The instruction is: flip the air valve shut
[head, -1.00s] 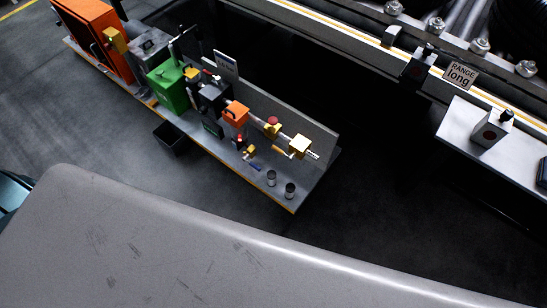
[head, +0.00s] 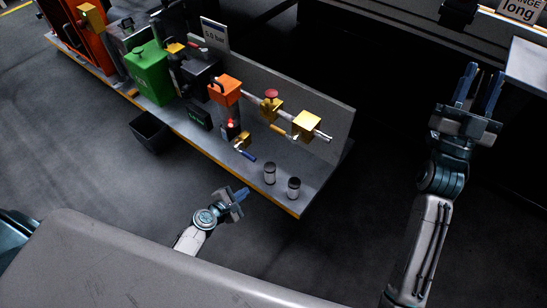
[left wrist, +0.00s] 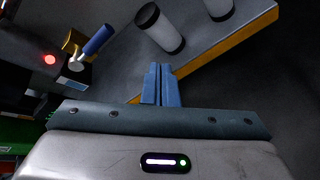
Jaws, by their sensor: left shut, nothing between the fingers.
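A brass valve (head: 241,141) with a blue lever (head: 248,156) sits near the front edge of the bench. The lever also shows at upper left in the left wrist view (left wrist: 99,40). Another brass fitting (head: 268,108) with a red knob and a yellow-orange lever (head: 281,131) is on the pipe behind it; I cannot tell which is the air valve. My left gripper (head: 244,191) is shut and empty, in front of the bench and apart from both levers. Its closed blue fingers show in the left wrist view (left wrist: 161,82). My right gripper (head: 480,88) is open and empty, far right of the bench.
Two small dark-topped cylinders (head: 269,173) (head: 293,188) stand at the bench's right end. An orange box (head: 225,90), a green box (head: 149,73) and a sign (head: 214,33) stand further left. A black bin (head: 150,131) is in front. Open floor lies nearer me.

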